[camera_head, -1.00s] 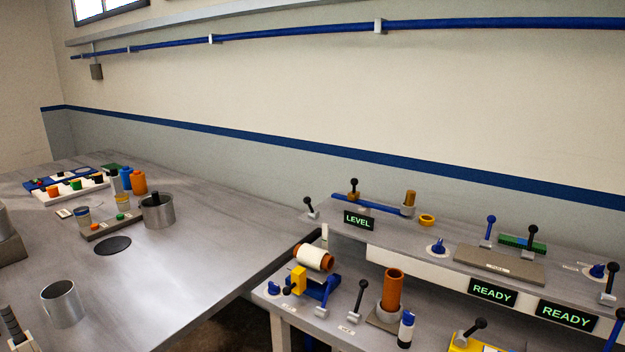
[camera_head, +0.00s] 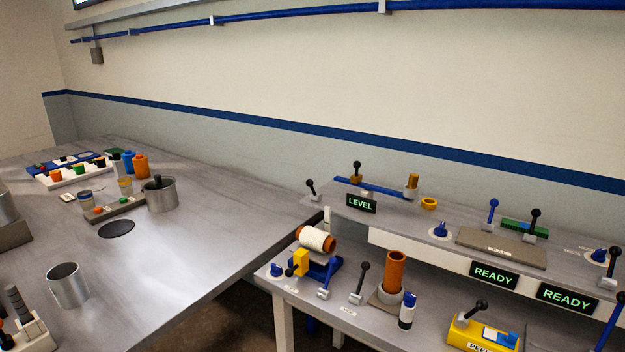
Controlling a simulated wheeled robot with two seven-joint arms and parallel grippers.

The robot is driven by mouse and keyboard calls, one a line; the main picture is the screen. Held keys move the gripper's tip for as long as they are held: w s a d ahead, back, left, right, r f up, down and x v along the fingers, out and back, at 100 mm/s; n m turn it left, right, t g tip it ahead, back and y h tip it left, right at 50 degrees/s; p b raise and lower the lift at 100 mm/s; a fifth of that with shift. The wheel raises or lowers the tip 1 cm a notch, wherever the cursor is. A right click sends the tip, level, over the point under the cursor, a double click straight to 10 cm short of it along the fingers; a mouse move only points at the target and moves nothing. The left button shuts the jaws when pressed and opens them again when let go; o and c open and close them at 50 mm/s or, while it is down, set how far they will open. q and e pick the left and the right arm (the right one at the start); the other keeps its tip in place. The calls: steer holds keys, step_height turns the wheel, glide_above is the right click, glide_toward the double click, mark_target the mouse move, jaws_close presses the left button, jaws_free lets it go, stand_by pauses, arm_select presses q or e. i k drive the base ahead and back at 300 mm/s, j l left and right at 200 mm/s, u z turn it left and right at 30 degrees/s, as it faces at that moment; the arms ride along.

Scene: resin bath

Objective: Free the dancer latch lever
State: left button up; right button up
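Neither of my grippers is in view. On the raised shelf at right, a blue bar (camera_head: 384,188) lies behind a green-lit LEVEL sign (camera_head: 361,204). A black-knobbed lever (camera_head: 356,171) stands upright at the bar's left part. Another black-knobbed lever (camera_head: 311,187) leans at the shelf's left end. A brass-coloured cylinder (camera_head: 412,181) sits at the bar's right end. I cannot tell which lever is the dancer latch lever.
An orange tube (camera_head: 394,270) and a yellow box (camera_head: 482,334) with a lever stand on the lower bench. Two READY signs (camera_head: 493,276) (camera_head: 567,297) mark the shelf front.

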mark_target(310, 182)
steer(key=i+j+z, duration=0.15)
steer(key=i, duration=0.35)
steer(key=i+j+z, duration=0.1)
steer(key=i, duration=0.35)
steer(key=i+j+z, duration=0.15)
steer(key=i+j, duration=0.2)
steer(key=i, duration=0.1)
